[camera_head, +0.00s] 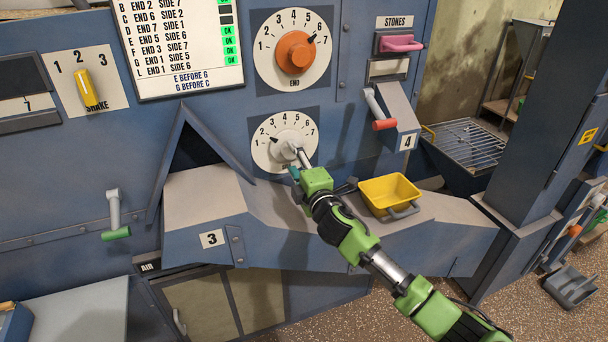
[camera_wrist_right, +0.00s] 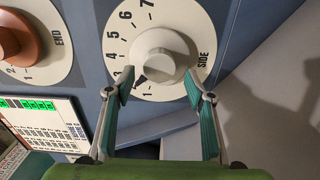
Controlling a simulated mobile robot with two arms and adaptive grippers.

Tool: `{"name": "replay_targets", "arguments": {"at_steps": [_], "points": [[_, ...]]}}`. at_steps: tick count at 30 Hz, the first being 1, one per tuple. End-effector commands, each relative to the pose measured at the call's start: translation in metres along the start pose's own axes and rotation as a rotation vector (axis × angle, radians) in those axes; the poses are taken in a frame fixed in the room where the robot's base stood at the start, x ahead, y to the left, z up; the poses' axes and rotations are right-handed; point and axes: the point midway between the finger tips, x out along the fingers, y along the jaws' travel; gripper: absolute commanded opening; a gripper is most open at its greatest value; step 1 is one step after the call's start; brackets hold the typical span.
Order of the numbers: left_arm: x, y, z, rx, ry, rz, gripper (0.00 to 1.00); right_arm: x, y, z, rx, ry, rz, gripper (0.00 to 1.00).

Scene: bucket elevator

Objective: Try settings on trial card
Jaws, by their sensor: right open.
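The trial card (camera_head: 160,50) hangs on the blue panel at the upper left of the head view. Its visible boxes are green, several reading OK, except one dark box (camera_head: 226,19). The orange END knob (camera_head: 295,52) points near 6. The white SIDE knob (camera_head: 283,141) sits below it. Its pointer is near 2 in the head view, and the wrist view shows the knob (camera_wrist_right: 160,55) with its pointer toward the low numbers. My right gripper (camera_wrist_right: 160,88) is open, its fingers either side of the knob's near side; contact cannot be told. My left gripper is out of view.
A yellow tub (camera_head: 388,192) stands on the ledge right of my right arm. The pink STONES handle (camera_head: 402,43), a red-tipped lever (camera_head: 384,125), a green-tipped lever (camera_head: 116,232) and the yellow SHAKE knob (camera_head: 87,88) stick out from the panel.

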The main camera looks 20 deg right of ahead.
Motion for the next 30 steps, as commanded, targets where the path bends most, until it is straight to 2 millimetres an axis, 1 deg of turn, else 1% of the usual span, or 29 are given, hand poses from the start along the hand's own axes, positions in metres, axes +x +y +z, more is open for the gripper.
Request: {"name": "replay_targets", "arguments": {"at_steps": [1, 6, 9, 12, 15, 18, 30], "points": [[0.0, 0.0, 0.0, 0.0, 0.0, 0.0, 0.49, -0.011, -0.002, 0.0, -0.001, 0.0, -0.002, 0.49], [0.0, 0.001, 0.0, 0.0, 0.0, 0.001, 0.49, -0.043, -0.001, 0.0, 0.0, 0.0, -0.002, 0.49], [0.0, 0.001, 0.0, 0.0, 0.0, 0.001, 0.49, -0.059, -0.002, 0.0, -0.001, 0.0, -0.003, 0.49], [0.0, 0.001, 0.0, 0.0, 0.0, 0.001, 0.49, -0.071, -0.002, 0.0, 0.0, 0.0, -0.003, 0.49], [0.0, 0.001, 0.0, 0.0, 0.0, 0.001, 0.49, -0.078, -0.001, 0.001, 0.0, -0.001, -0.002, 0.49], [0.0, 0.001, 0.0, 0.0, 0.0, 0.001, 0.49, -0.082, -0.001, 0.001, 0.0, -0.002, -0.002, 0.49], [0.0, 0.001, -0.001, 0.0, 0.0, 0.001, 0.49, -0.082, -0.001, 0.0, -0.001, -0.001, -0.001, 0.49]]}}
